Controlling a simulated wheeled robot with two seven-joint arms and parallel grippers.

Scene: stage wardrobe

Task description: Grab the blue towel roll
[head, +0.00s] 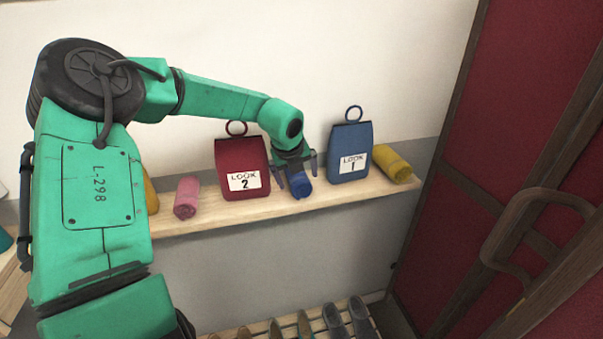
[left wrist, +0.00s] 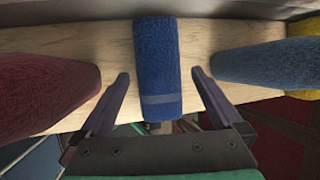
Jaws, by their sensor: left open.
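The blue towel roll (head: 300,186) lies on the wooden shelf (head: 228,211) between the red bag labelled LOOK 2 and the blue bag labelled LOOK 1. My left gripper (head: 297,175) is at the roll, with its fingers apart. In the left wrist view the blue towel roll (left wrist: 157,70) lies lengthwise between the open fingers of my left gripper (left wrist: 160,85). A gap shows on each side, and neither finger appears to touch it. The roll's back part is hidden by the gripper in the head view. My right gripper is not in view.
The red bag (head: 240,160) and the blue bag (head: 350,145) stand close on either side. A pink towel roll (head: 187,197) and a yellow roll (head: 392,163) lie farther out. Shoes (head: 335,320) stand below. A dark red door (head: 510,130) is at the right.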

